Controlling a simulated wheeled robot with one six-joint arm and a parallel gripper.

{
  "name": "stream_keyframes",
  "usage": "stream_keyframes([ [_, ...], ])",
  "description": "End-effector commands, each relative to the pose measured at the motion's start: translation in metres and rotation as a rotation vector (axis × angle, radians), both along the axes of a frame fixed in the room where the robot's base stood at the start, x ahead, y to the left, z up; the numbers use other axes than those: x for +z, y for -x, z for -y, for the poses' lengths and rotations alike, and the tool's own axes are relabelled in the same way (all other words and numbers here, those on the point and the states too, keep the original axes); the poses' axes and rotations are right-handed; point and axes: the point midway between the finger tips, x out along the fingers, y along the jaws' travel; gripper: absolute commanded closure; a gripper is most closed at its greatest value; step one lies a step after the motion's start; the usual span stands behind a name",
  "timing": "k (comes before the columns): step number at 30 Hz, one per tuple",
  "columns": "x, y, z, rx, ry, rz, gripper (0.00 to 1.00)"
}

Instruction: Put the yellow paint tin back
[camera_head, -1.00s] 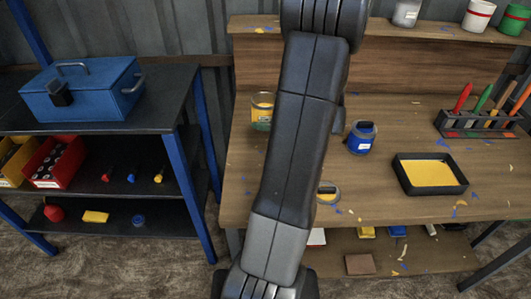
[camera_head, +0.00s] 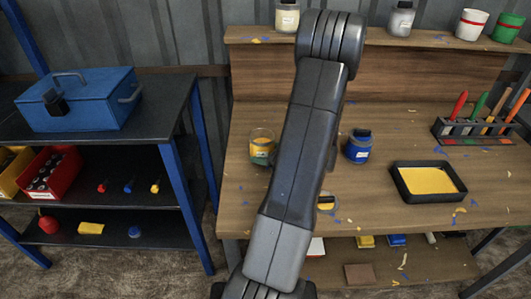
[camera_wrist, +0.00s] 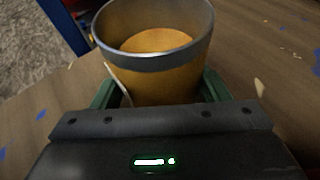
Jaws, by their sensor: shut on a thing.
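The yellow paint tin (camera_head: 262,149) is left of my arm, over or on the left part of the workbench (camera_head: 240,195). In the wrist view the tin (camera_wrist: 150,83) is open at the top, with a grey rim and yellow-orange paint inside. My gripper (camera_wrist: 158,96) is shut around its lower body with green fingers. In the head view my arm hides most of the gripper. I cannot tell whether the tin's base touches the bench. A round lid-like piece with yellow on it (camera_head: 326,204) lies on the bench, partly behind my arm.
A blue tin (camera_head: 359,147) stands right of my arm, near a black tray of yellow paint (camera_head: 428,181) and a tool rack (camera_head: 474,131). The raised back shelf (camera_head: 250,35) holds several tins. A blue toolbox (camera_head: 75,100) stands on the left rack. My arm hides the bench's middle.

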Motion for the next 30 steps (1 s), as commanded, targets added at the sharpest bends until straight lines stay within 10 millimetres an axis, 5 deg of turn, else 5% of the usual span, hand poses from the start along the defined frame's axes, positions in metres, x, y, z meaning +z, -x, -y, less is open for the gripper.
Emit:
stream_keyframes([
  [6,-0.005,0.000,0.000,0.000,-0.001,0.001,0.71],
  [7,-0.003,0.000,0.000,0.000,0.000,0.000,0.26],
  [8,-0.003,0.000,0.000,0.000,0.000,0.000,0.22],
  [20,0.003,0.001,0.002,-0.001,0.000,0.000,0.22],
  [30,0.027,0.039,0.055,-0.005,0.001,0.001,0.22],
])
